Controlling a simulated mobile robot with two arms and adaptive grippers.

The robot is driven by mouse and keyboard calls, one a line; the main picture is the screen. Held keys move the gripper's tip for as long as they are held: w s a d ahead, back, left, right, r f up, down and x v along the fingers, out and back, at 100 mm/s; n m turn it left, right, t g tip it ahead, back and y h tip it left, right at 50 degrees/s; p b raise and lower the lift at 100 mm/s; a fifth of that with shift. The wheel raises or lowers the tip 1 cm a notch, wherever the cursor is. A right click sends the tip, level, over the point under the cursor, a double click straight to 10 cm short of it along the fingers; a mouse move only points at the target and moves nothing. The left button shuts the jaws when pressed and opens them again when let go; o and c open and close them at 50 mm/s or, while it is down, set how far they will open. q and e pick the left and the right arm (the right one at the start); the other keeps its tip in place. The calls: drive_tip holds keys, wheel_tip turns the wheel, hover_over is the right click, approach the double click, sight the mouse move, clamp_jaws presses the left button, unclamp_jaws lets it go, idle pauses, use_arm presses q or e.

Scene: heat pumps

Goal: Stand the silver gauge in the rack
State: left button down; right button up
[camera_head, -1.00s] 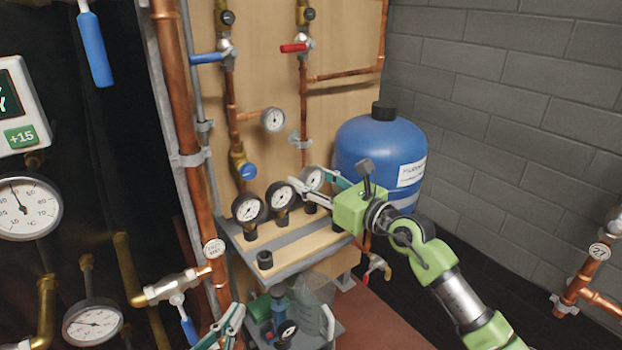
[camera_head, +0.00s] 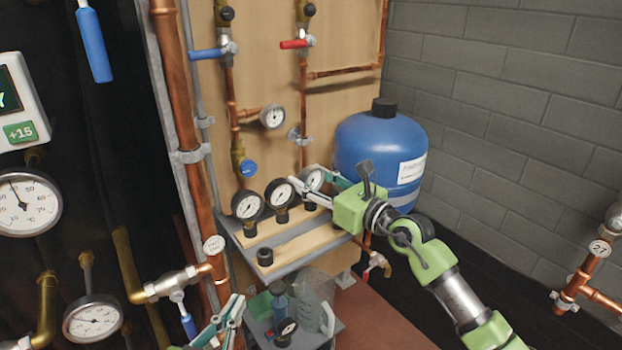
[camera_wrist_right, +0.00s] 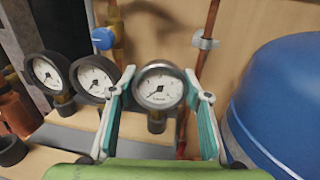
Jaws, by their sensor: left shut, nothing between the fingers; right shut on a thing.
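The silver gauge (camera_wrist_right: 159,86) has a white dial and a grey metal rim. My right gripper (camera_wrist_right: 156,92) is shut on it, with one finger on each side. In the head view the gauge (camera_head: 312,178) is upright at the far end of the rack (camera_head: 300,243), over a black holder (camera_wrist_right: 157,122). I cannot tell how deep its stem sits. Two black-rimmed gauges (camera_head: 247,205) (camera_head: 279,193) stand in the rack beside it. The nearest black holder (camera_head: 265,256) is empty. My left gripper (camera_head: 230,314) is shut and empty at the bottom, below the rack.
A blue tank (camera_head: 372,148) stands close behind my right gripper. Copper pipes and valves run up the wooden board behind the rack. A lower shelf (camera_head: 312,338) holds a clear jug (camera_head: 316,295), bottles and another small gauge (camera_head: 287,328).

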drive_tip(key=o, duration=1.5)
drive_tip(key=shift+c, duration=0.2)
drive_tip(key=shift+f, duration=0.1)
drive_tip(key=shift+s, duration=0.1)
